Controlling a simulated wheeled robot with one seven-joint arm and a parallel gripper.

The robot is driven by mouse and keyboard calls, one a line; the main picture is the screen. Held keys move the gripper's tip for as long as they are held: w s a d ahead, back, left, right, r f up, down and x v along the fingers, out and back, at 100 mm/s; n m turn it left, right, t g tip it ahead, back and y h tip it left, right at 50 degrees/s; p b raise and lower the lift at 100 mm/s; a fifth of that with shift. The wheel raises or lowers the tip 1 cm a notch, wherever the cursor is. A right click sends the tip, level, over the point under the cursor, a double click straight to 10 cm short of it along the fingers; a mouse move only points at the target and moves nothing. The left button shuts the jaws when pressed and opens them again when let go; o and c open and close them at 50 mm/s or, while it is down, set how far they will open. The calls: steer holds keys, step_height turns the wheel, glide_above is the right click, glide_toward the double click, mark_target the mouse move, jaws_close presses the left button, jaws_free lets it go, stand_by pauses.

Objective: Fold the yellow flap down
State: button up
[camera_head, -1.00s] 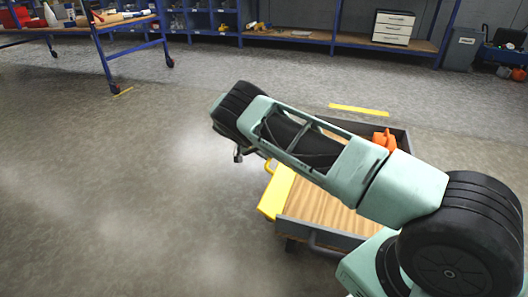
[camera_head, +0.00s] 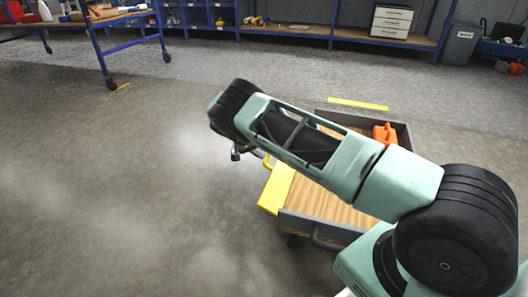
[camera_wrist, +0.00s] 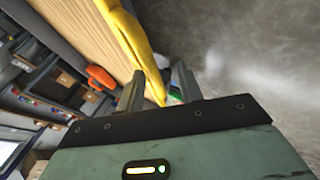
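The yellow flap (camera_head: 276,188) runs along the left side of a wooden-decked cart (camera_head: 335,207). It slopes outward, and my arm hides its far part. In the wrist view the flap (camera_wrist: 134,38) is a long yellow strip beside the wood, reaching towards my gripper (camera_wrist: 158,90). The two fingers are apart, one on each side of the flap's near end. I cannot tell whether either finger touches it. In the head view my gripper (camera_head: 236,152) is small and mostly hidden behind the wrist, left of the flap.
An orange object (camera_head: 385,133) sits at the cart's far end, inside its grey rim. A blue-framed workbench (camera_head: 100,20) stands at the back left, and shelves line the back wall. The floor left of the cart is clear. Yellow tape (camera_head: 357,104) marks the floor behind it.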

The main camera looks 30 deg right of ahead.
steer(key=shift+d+r, duration=0.1)
steer(key=p+v, duration=0.6)
steer(key=v, duration=1.1)
steer(key=shift+r, duration=0.2)
